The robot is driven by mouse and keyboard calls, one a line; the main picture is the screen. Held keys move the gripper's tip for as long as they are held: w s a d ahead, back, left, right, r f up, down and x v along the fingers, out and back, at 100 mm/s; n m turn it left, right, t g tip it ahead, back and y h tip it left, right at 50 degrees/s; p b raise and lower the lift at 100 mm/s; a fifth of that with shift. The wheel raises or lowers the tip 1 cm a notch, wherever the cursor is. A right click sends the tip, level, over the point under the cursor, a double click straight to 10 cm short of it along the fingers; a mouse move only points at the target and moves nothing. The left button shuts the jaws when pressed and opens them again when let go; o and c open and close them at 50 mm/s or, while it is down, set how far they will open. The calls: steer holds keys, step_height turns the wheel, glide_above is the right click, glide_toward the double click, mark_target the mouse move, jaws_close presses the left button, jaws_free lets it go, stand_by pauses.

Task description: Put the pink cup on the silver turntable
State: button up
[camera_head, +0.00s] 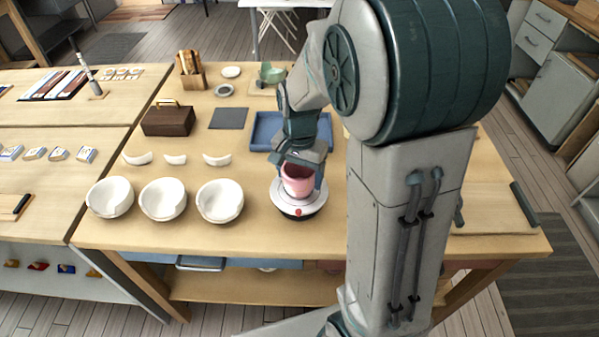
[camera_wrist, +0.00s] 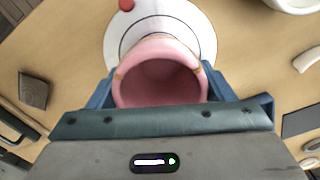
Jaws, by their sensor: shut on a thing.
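The pink cup (camera_head: 298,181) is in my gripper (camera_head: 302,170), over the turntable in the head view. The turntable (camera_head: 299,208) is a round silver-white disc with a red button on its front, standing near the front edge of the table. In the wrist view the cup (camera_wrist: 160,78) sits between the two blue fingers of my gripper (camera_wrist: 160,88), its open mouth toward the camera. The turntable (camera_wrist: 190,25) shows just behind it, with its ring lines visible. I cannot tell whether the cup's base touches the disc.
Three white bowls (camera_head: 163,199) stand left of the turntable, with white shards (camera_head: 175,159) behind them. A blue tray (camera_head: 262,131) lies behind my gripper. A brown box (camera_head: 168,120) and a dark grey mat (camera_head: 228,118) are farther back. Bare wood (camera_head: 240,237) lies along the front.

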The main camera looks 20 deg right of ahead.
steer(key=o, duration=0.9)
steer(key=shift+o, duration=0.2)
steer(key=shift+r, duration=0.1)
step_height(320, 180, up, 12)
steer(key=p, duration=0.1)
steer(key=s+f+n+t, duration=0.2)
steer(key=s+n, duration=0.6)
steer(key=s, duration=0.5)
steer(key=shift+s+f+t, duration=0.4)
steer(key=shift+a, duration=0.1)
